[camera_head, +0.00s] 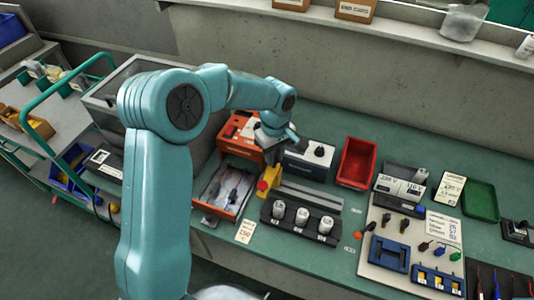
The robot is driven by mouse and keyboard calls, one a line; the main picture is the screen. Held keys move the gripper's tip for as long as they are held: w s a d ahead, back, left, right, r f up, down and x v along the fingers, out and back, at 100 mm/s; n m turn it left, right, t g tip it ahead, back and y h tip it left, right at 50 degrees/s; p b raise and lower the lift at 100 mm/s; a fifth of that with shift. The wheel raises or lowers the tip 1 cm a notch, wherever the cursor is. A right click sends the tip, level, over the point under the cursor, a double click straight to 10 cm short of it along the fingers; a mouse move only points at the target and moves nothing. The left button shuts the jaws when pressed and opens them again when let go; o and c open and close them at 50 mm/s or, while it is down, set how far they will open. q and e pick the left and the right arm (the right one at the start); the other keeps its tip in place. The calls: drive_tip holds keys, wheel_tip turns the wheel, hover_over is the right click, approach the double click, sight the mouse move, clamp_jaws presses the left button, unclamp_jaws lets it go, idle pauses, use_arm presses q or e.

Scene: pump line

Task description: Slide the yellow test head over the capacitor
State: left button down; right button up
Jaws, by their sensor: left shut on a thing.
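The yellow test head (271,175) shows at the rear left of a black holder (300,230), with a red part at its lower left. My left gripper (270,162) reaches down over it from above and is shut on it; my own wrist hides part of the grip. Three pale, upright capacitors (303,215) stand in a row in the black holder, to the right of and nearer than the test head. The test head is apart from them in the picture; I cannot tell its height. My right gripper is not in view.
Behind my wrist stand an orange unit (234,136) and a white-and-black instrument (308,158). An open tray with leads (222,190) lies left. A red bin (356,162), green tray (480,200) and pale tool board (385,262) are right. Grey rails (312,194) lie behind the holder.

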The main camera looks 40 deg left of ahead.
use_arm(q)
drive_tip(key=d, duration=0.2)
drive_tip(key=w+d+b, duration=0.1)
drive_tip(key=d, duration=0.1)
drive_tip(key=shift+w+d, duration=0.1)
drive_tip(key=shift+d, duration=0.3)
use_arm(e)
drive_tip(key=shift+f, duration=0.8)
use_arm(q)
drive_tip(key=c, duration=1)
unclamp_jaws()
drive_tip(key=shift+d+r, duration=0.1)
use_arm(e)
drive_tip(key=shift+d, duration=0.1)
use_arm(q)
wheel_tip(320, 180, up, 16)
drive_tip(key=shift+r, duration=0.15)
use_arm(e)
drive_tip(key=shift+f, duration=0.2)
